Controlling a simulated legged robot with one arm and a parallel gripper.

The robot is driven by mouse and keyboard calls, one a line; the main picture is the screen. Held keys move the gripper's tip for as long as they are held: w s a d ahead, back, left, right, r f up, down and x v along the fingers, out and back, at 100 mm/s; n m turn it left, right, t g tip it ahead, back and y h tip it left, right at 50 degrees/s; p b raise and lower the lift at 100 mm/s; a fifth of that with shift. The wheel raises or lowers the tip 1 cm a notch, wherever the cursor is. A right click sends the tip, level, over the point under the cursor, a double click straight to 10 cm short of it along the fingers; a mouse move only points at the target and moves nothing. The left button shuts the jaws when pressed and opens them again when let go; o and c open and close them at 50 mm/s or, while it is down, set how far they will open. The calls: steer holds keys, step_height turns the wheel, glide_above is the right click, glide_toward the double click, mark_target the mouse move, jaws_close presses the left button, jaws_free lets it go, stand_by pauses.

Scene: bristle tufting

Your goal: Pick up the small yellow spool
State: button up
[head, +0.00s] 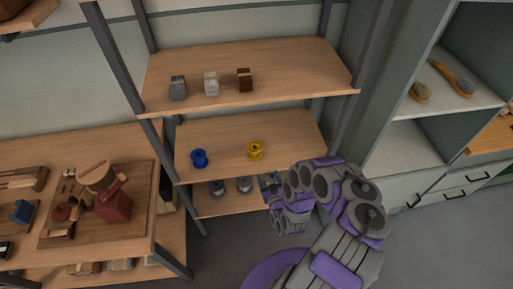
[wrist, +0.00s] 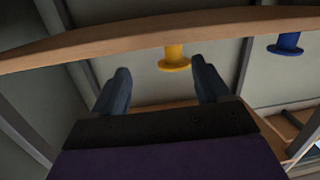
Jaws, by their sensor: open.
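The small yellow spool (head: 255,151) stands on the middle shelf board (head: 228,143) of the rack, right of a blue spool (head: 199,158). In the wrist view, which looks upside down, the yellow spool (wrist: 174,60) shows between and beyond the two fingers, and the blue spool (wrist: 286,46) is off to the right. My gripper (head: 268,183) is in front of the rack, by that board's front edge and apart from the yellow spool. Its fingers are spread and empty in the wrist view (wrist: 160,85).
The upper shelf (head: 300,75) holds three small blocks in grey, pale and brown. Grey spools (head: 243,185) sit on the lower shelf, close to my gripper. Rack posts (head: 150,130) stand at the sides. A workbench (head: 130,135) with a red tool is at left, a cabinet with brushes at right.

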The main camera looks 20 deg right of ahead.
steer(key=a+r+m+t, duration=0.1)
steer(key=a+r, duration=0.1)
steer(key=a, duration=0.2)
glide_toward(254, 147)
steer(key=shift+s+a+f+h, duration=0.2)
steer(key=shift+s+a+f, duration=0.15)
steer(key=shift+s, duration=0.2)
steer(key=shift+s+a+f+h, duration=0.25)
steer(key=shift+s+a, duration=0.15)
steer(key=shift+s, duration=0.15)
steer(key=shift+w+d+f+b, duration=0.15)
steer(key=shift+w+d+b, duration=0.6)
steer(key=shift+b, duration=0.3)
steer(key=shift+w+a+b, duration=0.1)
steer(key=shift+w+b, duration=0.6)
steer(key=x, duration=0.1)
steer(key=b+x, duration=0.1)
steer(key=x, duration=0.1)
steer(key=shift+w+a+r, duration=0.1)
steer(key=shift+a+r, duration=0.05)
steer(key=shift+r, duration=0.1)
steer(key=shift+w+d+b, duration=0.35)
steer(key=shift+w+d, duration=0.2)
steer(key=shift+w, duration=0.4)
steer(key=b+x, duration=0.1)
steer(key=x, duration=0.3)
steer(key=shift+w+a+r, duration=0.15)
steer(key=shift+w, duration=0.1)
steer(key=c, duration=1.1)
